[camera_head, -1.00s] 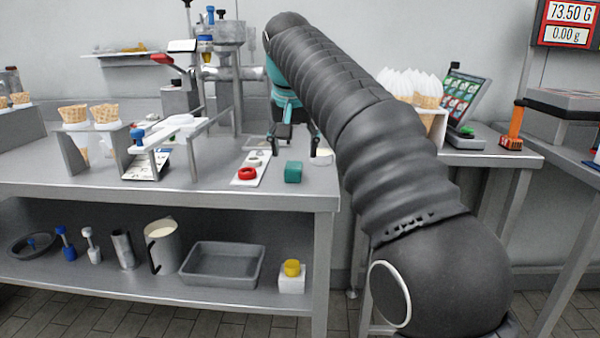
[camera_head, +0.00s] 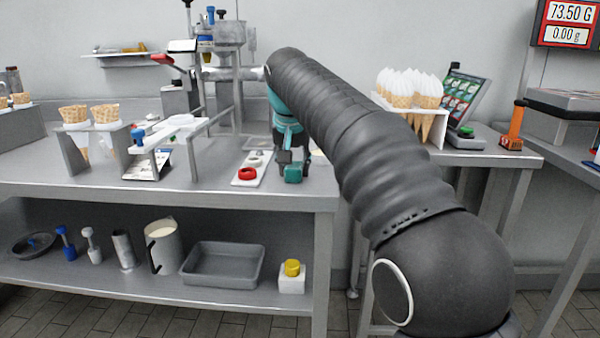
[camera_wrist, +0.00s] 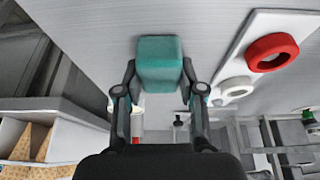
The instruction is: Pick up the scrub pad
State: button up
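The scrub pad appears to be the small teal block (camera_head: 293,174) near the front right of the steel table. It also shows in the wrist view (camera_wrist: 158,62), at the upper middle. My gripper (camera_head: 290,158) is low over the table at the pad, partly hidden by the arm in the head view. In the wrist view my gripper (camera_wrist: 158,78) is spread wide, with one finger on each side of the pad. The fingertips are very near its sides. I cannot tell whether they touch it.
A white strip (camera_head: 241,181) with a red ring (camera_head: 247,174) and pale rings lies just left of the pad. A white-topped stand (camera_head: 168,134) is farther left. A holder with several filled cones (camera_head: 412,90) stands to the right. The table edge is close in front.

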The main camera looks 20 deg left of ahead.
aim_at(295, 161)
jog(key=shift+c, duration=0.9)
jog(key=shift+r, duration=0.1)
jog(key=shift+r, duration=0.55)
notch_tip(295, 161, up, 3)
jog(key=shift+f, duration=0.2)
jog(key=d+r, duration=0.7)
jog(key=d, duration=0.4)
jog(key=shift+w+d, duration=0.3)
jog(key=shift+d, duration=0.05)
